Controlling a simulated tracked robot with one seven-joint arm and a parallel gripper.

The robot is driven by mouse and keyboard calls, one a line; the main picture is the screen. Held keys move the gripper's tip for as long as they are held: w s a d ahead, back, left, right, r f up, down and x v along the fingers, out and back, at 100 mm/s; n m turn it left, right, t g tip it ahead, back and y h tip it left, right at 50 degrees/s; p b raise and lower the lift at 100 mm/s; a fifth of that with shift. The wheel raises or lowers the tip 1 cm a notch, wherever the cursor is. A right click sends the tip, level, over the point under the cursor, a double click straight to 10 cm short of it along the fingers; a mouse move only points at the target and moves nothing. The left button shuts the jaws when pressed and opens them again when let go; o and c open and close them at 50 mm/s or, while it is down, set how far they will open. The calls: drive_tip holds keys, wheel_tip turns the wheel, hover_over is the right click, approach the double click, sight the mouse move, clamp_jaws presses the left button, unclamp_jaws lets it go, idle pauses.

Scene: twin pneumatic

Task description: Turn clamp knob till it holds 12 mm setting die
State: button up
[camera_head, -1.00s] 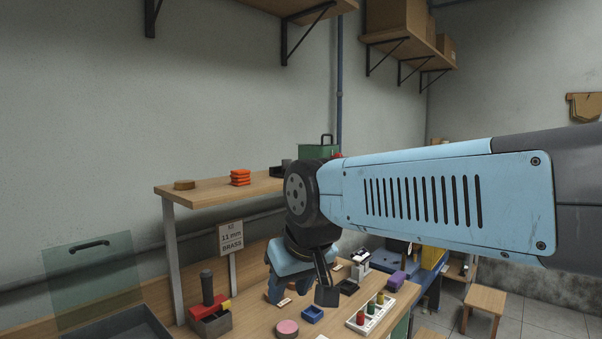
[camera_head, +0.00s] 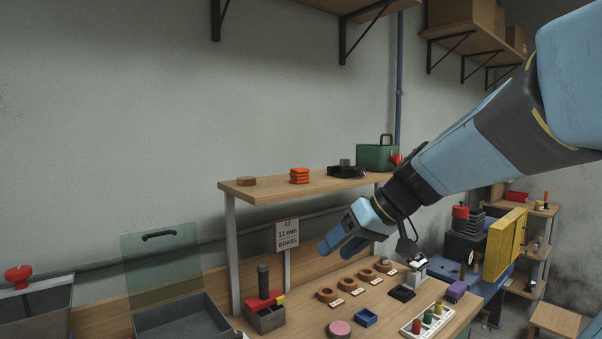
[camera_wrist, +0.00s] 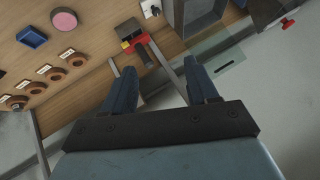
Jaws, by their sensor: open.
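Several brown ring-shaped pieces (camera_head: 347,284), possibly the setting dies, stand in a row on the bench, each with a small label too small to read. They also show at the left of the wrist view (camera_wrist: 55,73). I cannot tell which is 12 mm. A black machine with a red knob on top (camera_head: 460,212) stands at the right; I cannot tell whether this is the clamp knob. My gripper (camera_head: 343,244) is above and behind the bench, near the shelf's front. In the wrist view its fingers (camera_wrist: 162,72) are apart with nothing between them.
A red block with a black handle (camera_head: 265,310), grey tray (camera_head: 180,318), pink disc (camera_head: 340,328), blue tray (camera_head: 366,317) and peg block (camera_head: 426,319) occupy the bench. The raised shelf (camera_head: 262,192) and yellow panel (camera_head: 505,250) are obstacles.

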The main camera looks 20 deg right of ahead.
drive_tip(key=w+d+r+t+y, duration=0.2)
drive_tip(key=w+d+r, duration=0.1)
drive_tip(key=w+d, duration=0.15)
drive_tip(key=n+t+h, duration=0.2)
drive_tip(key=t, duration=0.7)
approach(364, 171)
drive_tip(key=x, duration=0.8)
drive_tip(key=shift+w+a, duration=0.1)
drive_tip(key=shift+a, duration=0.1)
drive_tip(key=c, duration=1)
drive_tip(key=shift+m, duration=1.8)
drive_tip(key=shift+c, duration=0.2)
